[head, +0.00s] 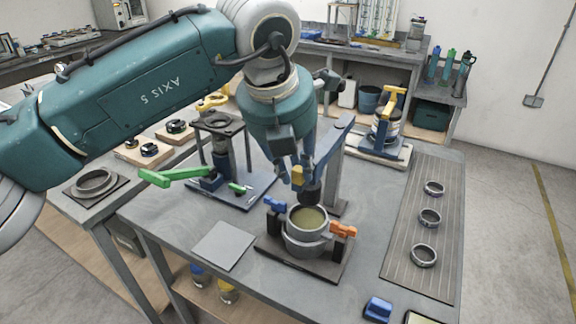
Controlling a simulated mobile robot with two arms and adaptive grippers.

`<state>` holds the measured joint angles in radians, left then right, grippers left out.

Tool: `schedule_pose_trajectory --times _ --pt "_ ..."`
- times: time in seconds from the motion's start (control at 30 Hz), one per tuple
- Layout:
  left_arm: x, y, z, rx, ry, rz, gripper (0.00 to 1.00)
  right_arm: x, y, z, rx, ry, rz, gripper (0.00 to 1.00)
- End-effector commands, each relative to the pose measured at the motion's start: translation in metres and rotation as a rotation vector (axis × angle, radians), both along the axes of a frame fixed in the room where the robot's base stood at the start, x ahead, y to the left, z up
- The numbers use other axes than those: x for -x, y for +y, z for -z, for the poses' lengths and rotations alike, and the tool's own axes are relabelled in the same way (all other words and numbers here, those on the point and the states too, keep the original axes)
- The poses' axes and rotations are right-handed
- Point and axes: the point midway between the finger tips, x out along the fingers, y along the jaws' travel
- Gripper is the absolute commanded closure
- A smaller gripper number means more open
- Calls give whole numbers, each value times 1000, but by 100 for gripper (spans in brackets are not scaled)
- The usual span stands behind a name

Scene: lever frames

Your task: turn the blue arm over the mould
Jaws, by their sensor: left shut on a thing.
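The blue arm (334,140) reaches from the top of an upright grey post (334,180) toward the left and front. A dark round head (312,190) hangs at its near end, close above the back of the mould. The mould (305,240) is a grey round ring filled with tan material, on a dark base plate, with a blue clamp (274,204) on its left and an orange clamp (343,230) on its right. My left gripper (298,180) comes down from above and is shut at the blue arm's near end; its fingers partly hide the grip. My right gripper is out of view.
A stand with a green lever (185,175) is left of the mould. A flat grey plate (222,245) lies at the front left. A ribbed mat with metal rings (429,217) lies right. A yellow-armed device (388,115) stands behind. A blue block (378,309) sits at the front edge.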

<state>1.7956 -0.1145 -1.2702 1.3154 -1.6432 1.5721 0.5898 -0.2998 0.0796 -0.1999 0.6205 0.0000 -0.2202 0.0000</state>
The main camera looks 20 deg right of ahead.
Motion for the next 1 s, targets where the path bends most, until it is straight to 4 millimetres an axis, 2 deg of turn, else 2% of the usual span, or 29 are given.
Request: schedule_pose_trajectory --times 0.03,0.13,0.17,0.2,0.23,0.57,0.67,1.0 --pt "2 -6 -6 20 -4 7 100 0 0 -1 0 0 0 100" --pt "2 -6 -6 19 -4 7 100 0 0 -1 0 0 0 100" --pt "3 -6 -6 20 -3 9 75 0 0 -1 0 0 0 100" --pt "3 -6 -6 20 -3 9 67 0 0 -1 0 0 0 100" --pt "3 -6 -6 19 -2 9 64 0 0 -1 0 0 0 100" --pt "2 -3 -7 13 -1 5 64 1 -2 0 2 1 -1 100" --pt "5 1 -18 12 -2 6 64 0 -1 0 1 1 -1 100" --pt "24 19 -83 13 -5 6 64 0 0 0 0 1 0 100"
